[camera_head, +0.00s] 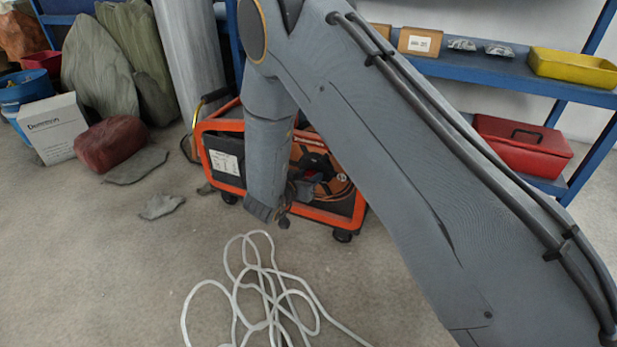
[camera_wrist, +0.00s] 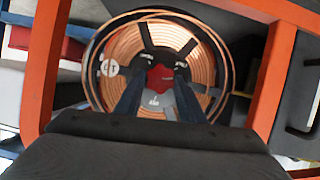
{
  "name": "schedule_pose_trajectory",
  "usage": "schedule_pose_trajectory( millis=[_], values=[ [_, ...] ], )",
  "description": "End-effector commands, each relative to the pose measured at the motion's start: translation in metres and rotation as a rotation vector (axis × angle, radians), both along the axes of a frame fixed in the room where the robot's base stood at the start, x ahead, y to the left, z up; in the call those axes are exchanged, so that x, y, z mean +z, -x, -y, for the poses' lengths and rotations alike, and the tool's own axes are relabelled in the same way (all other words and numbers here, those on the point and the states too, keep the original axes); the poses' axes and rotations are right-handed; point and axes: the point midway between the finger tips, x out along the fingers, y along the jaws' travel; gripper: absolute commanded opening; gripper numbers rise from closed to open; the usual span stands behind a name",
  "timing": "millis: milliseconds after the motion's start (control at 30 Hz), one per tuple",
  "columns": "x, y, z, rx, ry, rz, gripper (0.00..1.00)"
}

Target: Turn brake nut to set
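The brake nut appears to be a red lobed knob (camera_wrist: 160,79) at the hub of a copper-coloured wire spool (camera_wrist: 122,45). A grey and black plate with small markings surrounds it. My gripper (camera_wrist: 160,88) faces the hub, and its two dark fingers stand apart on either side of the knob. No clear contact shows, and the depth of the fingertips is hard to judge.
Orange frame bars (camera_wrist: 272,75) flank the spool. A tangled white hose (camera_head: 265,285) lies on the floor in front. Sacks (camera_head: 100,60), a dark red bundle (camera_head: 111,143) and a white box (camera_head: 52,128) stand left. A blue shelf (camera_head: 470,72) with a red case (camera_head: 520,148) is behind right.

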Motion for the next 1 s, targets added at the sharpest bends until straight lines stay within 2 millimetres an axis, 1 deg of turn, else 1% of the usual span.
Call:
schedule_pose_trajectory(
  millis=[267,467,667,1000],
  values=[
    [0.0002,0.0009,0.0011,-0.002,-0.020,0.006,0.13],
    [0.0016,0.0018,0.0022,0.000,-0.097,0.034,0.13],
    [0.0022,0.0028,0.0047,-0.002,-0.243,0.086,0.13],
    [-0.0002,0.0042,0.0078,-0.002,-0.544,0.195,0.13]
  ],
)
